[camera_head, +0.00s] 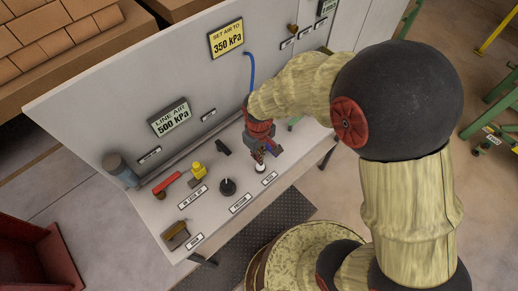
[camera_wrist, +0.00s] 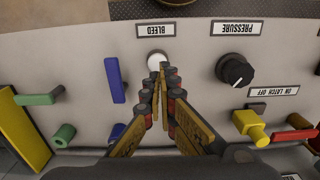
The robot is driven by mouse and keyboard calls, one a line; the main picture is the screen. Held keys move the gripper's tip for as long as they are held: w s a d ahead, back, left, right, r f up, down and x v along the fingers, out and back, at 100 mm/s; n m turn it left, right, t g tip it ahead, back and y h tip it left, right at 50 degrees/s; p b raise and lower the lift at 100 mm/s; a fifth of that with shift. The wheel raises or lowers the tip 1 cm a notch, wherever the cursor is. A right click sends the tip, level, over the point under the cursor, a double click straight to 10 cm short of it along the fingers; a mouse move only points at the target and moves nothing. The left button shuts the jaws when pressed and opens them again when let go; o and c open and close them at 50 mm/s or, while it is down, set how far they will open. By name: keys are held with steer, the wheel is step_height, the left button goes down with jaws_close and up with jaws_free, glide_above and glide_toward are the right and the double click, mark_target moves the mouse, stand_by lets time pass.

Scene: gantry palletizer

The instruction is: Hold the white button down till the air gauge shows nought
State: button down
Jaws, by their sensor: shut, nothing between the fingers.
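The white button (camera_wrist: 156,59) sits on the pale panel just below the label BLEED in the wrist view. In the head view the button (camera_head: 260,168) shows directly under my gripper (camera_head: 261,153). My gripper is shut and empty, its fingers pointing down. In the wrist view the fingertips (camera_wrist: 166,70) overlap the lower right edge of the button. I cannot tell whether they touch it or whether it is pressed in.
A black PRESSURE knob (camera_head: 228,187) stands beside the button. The upright board carries signs reading LINE AIR 500 kPa (camera_head: 170,116) and SET AIR TO 350 kPa (camera_head: 226,39).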

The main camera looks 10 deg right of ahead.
mark_target(259, 166)
steer(key=shift+f, duration=2.2)
